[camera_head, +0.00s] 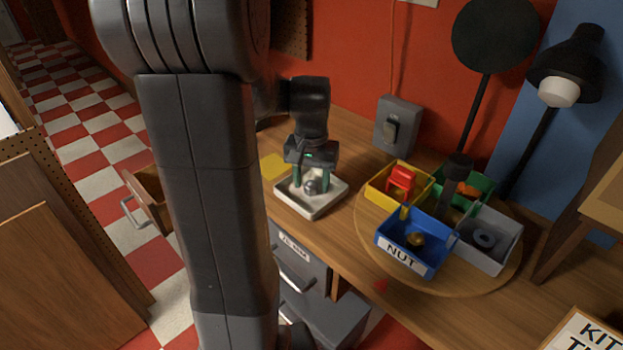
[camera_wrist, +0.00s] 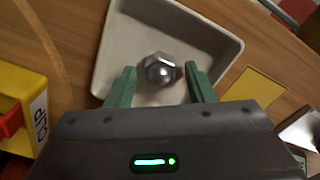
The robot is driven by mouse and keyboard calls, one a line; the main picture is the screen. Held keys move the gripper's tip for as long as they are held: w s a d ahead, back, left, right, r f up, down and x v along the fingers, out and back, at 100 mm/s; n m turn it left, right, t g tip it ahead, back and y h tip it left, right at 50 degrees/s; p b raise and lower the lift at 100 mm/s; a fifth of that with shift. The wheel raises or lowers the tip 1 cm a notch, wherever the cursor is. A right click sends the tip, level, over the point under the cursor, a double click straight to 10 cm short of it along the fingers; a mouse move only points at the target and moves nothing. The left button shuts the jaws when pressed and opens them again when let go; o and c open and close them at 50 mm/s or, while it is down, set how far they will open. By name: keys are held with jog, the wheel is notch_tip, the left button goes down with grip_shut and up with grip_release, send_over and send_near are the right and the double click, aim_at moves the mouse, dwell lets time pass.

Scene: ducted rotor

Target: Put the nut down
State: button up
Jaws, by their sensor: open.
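The nut (camera_wrist: 160,69) is a shiny silver hex piece with a rounded top. It sits in the white square tray (camera_wrist: 112,45), and it also shows in the head view (camera_head: 311,186). My gripper (camera_wrist: 161,80) is open, with one green finger on each side of the nut and a visible gap to it on both sides in the wrist view. In the head view my gripper (camera_head: 311,180) points down over the tray (camera_head: 333,197). The blue bin labelled NUT (camera_head: 400,254) stands to the right and holds a brassy piece (camera_head: 415,239).
A round wooden turntable (camera_head: 365,228) carries the blue bin, a yellow bin (camera_head: 416,199) with a red part, a green bin (camera_head: 485,183) and a grey bin (camera_head: 492,262) with a dark ring. A yellow square (camera_head: 272,166) lies beside the tray. A drawer (camera_head: 148,198) is open at left.

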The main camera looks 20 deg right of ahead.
notch_tip(320, 180, up, 12)
jog(key=shift+r+p, duration=0.15)
jog(key=shift+p, duration=0.25)
dwell(0.3)
notch_tip(320, 180, down, 13)
jog(key=shift+b, duration=0.6)
notch_tip(320, 180, up, 3)
jog(key=shift+r+p, duration=0.1)
jog(key=shift+p, duration=0.2)
jog(key=shift+r, duration=0.6)
